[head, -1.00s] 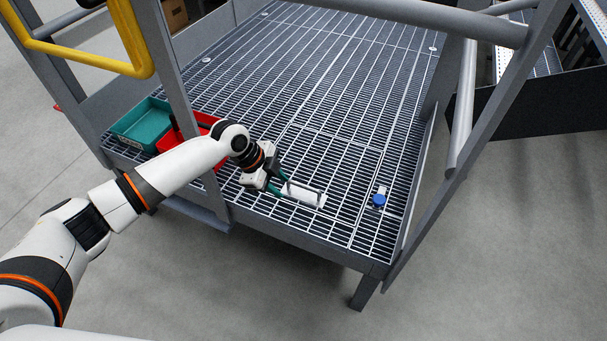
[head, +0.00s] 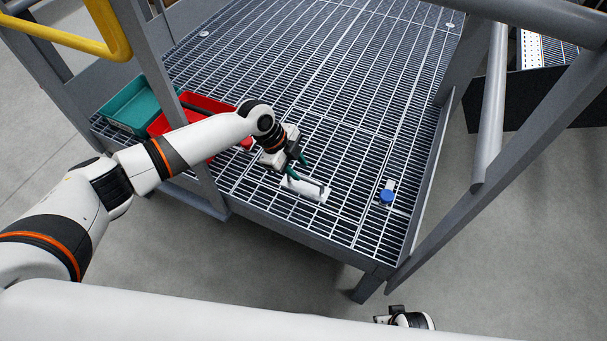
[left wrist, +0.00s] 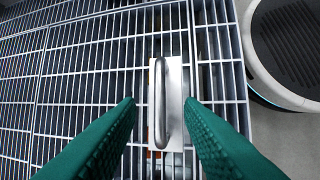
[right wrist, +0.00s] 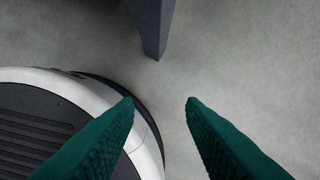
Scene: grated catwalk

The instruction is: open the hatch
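The hatch (head: 339,160) is a grated panel lying flat and closed in the catwalk floor. A metal bar handle (left wrist: 159,105) on a pale plate (head: 304,190) sits near its front edge. A blue knob (head: 387,196) on a small white mount is to the right of the handle. My left gripper (head: 298,167) is open and empty, just above the handle. In the left wrist view its green fingers stand apart on either side of the handle, not touching it. My right gripper (right wrist: 160,100) is open and empty over the concrete floor, outside the platform.
A teal bin (head: 130,107) and a red bin (head: 190,117) stand on the platform at the left, near my left forearm. Grey railing posts (head: 165,90) and a yellow rail (head: 108,35) frame the platform. The grating behind the hatch is clear.

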